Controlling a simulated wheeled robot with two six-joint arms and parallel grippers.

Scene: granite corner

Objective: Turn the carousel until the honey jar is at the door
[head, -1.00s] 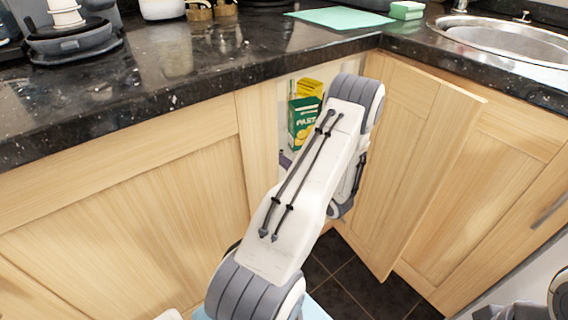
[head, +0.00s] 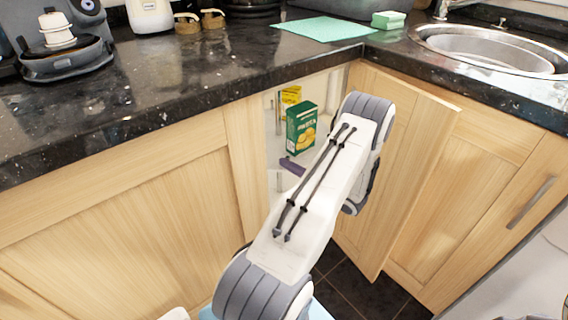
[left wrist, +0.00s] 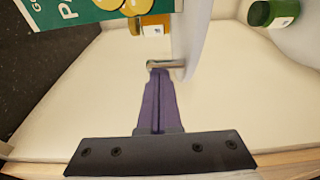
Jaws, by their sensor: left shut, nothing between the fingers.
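My left arm reaches through the open door of the corner cabinet. My left gripper (head: 291,167) has shut purple fingers with nothing between them. In the left wrist view its tips (left wrist: 158,72) are at a short metal peg by the foot of an upright pale divider (left wrist: 191,35) on the carousel's cream shelf (left wrist: 235,95); contact is unclear. A green pasta box (head: 301,128) stands in the doorway. An orange jar with a white label (left wrist: 153,26), possibly the honey jar, is partly hidden behind the box. My right gripper is out of view.
A green-and-white container (left wrist: 272,12) stands right of the divider. The open cabinet door (head: 395,165) is right of my arm. The dark worktop (head: 190,85) overhangs the opening.

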